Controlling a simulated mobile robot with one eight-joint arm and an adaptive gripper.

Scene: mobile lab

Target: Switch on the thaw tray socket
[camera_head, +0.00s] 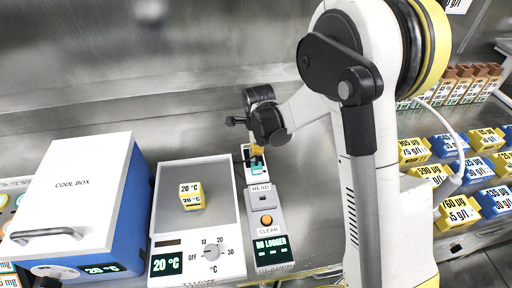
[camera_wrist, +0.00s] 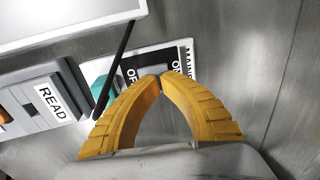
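The mains socket panel (camera_head: 250,174) is a small white plate behind the logger, with a teal part (camera_head: 258,168) on it. In the wrist view the panel (camera_wrist: 150,43) shows OFF, ON and MAINS lettering, and the teal part (camera_wrist: 106,86) is half hidden by a finger. My gripper (camera_head: 257,157) is over the panel. In the wrist view its yellow fingers (camera_wrist: 163,76) meet at the tips, with nothing seen between them. The tips overlap the lettering; whether they touch the panel I cannot tell. The white thaw tray (camera_head: 168,215) stands left of the panel, its display reading 20 °C.
A black cable (camera_wrist: 117,65) runs beside the panel. A cool box (camera_head: 75,205) is at left; labelled blocks (camera_head: 456,212) are at right.

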